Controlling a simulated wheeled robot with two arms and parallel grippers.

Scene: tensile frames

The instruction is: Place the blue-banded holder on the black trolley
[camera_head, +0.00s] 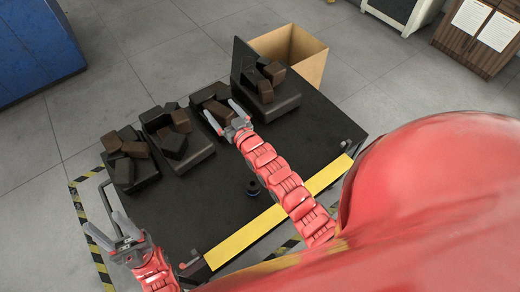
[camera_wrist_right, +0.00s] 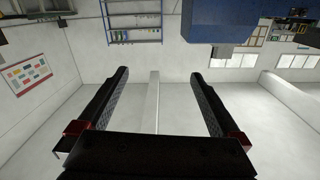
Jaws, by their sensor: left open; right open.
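A small dark round holder (camera_head: 253,190) with a blue band stands on the black top of the trolley (camera_head: 205,205), near its yellow-striped front edge, just left of my right arm. My right gripper (camera_head: 219,107) is open above the trolley's back part, close over a block-filled tray. The right wrist view shows its open fingers (camera_wrist_right: 160,80) with nothing between them. My left gripper (camera_head: 101,220) is open and empty off the trolley's left edge, apart from the holder.
Several black trays with dark blocks line the back of the trolley, including one at the left (camera_head: 143,178) and one with an upright plate (camera_head: 240,58). A cardboard box (camera_head: 308,60) stands behind. The trolley's middle left is clear. A blue cabinet (camera_head: 35,50) stands far left.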

